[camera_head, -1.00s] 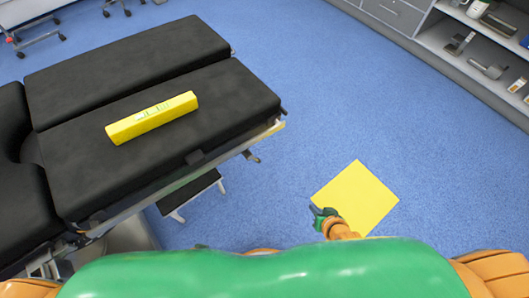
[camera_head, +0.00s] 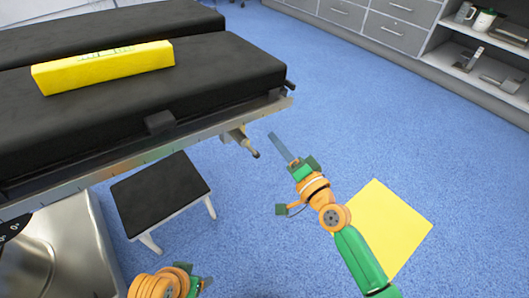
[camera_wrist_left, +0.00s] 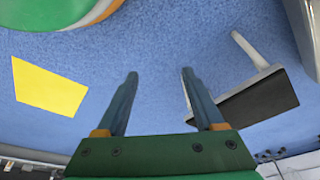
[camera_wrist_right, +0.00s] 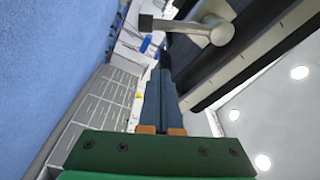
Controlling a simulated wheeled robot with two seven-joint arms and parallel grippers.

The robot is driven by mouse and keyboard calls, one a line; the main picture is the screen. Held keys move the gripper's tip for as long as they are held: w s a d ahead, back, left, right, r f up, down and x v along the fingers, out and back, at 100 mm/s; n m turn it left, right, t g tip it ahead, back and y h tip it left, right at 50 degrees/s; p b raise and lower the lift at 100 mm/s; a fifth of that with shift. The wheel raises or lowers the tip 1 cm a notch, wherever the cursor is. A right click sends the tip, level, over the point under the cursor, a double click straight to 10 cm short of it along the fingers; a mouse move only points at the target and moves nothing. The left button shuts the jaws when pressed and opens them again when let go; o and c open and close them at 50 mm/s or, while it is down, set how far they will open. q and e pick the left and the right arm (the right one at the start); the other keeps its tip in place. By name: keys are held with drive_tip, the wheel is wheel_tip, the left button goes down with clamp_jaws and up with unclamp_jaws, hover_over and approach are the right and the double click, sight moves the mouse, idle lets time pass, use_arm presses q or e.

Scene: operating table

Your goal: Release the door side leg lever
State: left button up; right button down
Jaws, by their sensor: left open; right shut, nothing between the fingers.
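The leg lever (camera_head: 240,139) is a short metal arm with a dark-tipped end, sticking out below the side rail near the right end of the black operating table (camera_head: 215,68). My right gripper (camera_head: 274,141) is shut and empty, just right of the lever and apart from it. In the right wrist view the lever (camera_wrist_right: 190,27) lies across the top, beyond the shut fingertips (camera_wrist_right: 160,72). My left gripper (camera_head: 205,285) is low in the head view, mostly cut off by the bottom edge. The left wrist view shows its fingers (camera_wrist_left: 160,74) open and empty over the floor.
A black-topped step stool (camera_head: 160,190) stands under the table, left of the lever. A yellow box (camera_head: 105,66) lies on the table. A yellow square (camera_head: 410,222) marks the floor. Drawers (camera_head: 400,30) and shelves stand far right. Blue floor between is clear.

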sight(256, 151)
use_arm(q)
drive_tip(key=shift+s+r, duration=0.15)
drive_tip(key=shift+r, duration=0.4)
use_arm(e)
drive_tip(key=a, duration=0.1)
drive_tip(key=s+a+f, duration=0.1)
drive_tip(key=a, duration=0.1)
drive_tip(key=shift+s+a+f, duration=0.1)
drive_tip(key=shift+s+f, duration=0.15)
drive_tip(key=shift+f, duration=0.05)
use_arm(q)
drive_tip(key=p+x, duration=0.1)
drive_tip(key=x, duration=0.1)
drive_tip(key=shift+s+a+f, duration=0.1)
drive_tip(key=shift+f, duration=0.35)
use_arm(e)
drive_tip(key=m, duration=0.1)
drive_tip(key=a+m, duration=0.1)
drive_tip(key=m, duration=0.1)
drive_tip(key=shift+s+f, duration=0.35)
drive_tip(key=shift+f, duration=0.05)
